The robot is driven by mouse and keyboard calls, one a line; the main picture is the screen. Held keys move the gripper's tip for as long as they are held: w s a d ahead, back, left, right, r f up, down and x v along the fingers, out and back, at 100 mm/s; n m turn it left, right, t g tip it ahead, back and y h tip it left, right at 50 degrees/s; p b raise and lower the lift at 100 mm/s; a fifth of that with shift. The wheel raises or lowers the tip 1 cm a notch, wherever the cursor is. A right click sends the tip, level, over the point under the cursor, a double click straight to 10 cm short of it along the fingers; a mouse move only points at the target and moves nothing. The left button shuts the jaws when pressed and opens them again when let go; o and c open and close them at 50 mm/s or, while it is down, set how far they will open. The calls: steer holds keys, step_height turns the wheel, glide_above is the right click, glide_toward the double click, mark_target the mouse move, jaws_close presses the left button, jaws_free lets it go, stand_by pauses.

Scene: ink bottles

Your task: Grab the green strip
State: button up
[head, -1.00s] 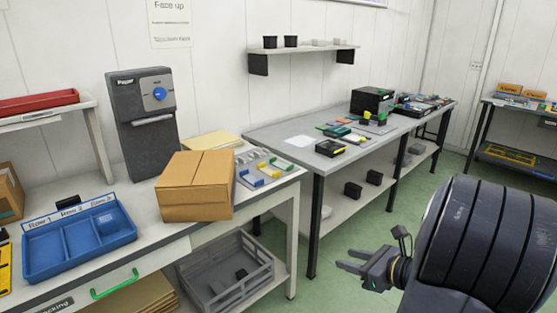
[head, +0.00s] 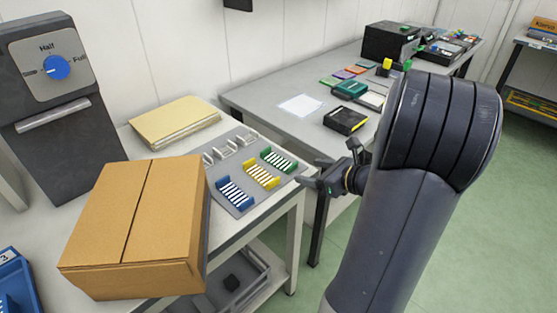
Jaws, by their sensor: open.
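The green strip (head: 278,160) lies on a grey tray (head: 212,169) near the right end of the white table. It is a striped piece with green ends, at the tray's far right. A yellow strip (head: 261,174) and a blue strip (head: 236,194) lie beside it, nearer the box. My gripper (head: 308,174) is open and empty, just right of the green strip and around the table's right edge, apart from the strip as far as I can tell. Its exact height over the tray is hard to judge.
A cardboard box (head: 140,220) stands left of the tray. Yellow folders (head: 174,122) and a grey dial machine (head: 55,100) are behind it. Several white holders (head: 229,147) sit along the tray's back. A grey bench (head: 260,95) with small items stands beyond a gap.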

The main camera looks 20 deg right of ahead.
mark_target(294, 168)
steer(key=x, duration=0.5)
steer(key=shift+a+r, duration=0.1)
steer(key=c, duration=1)
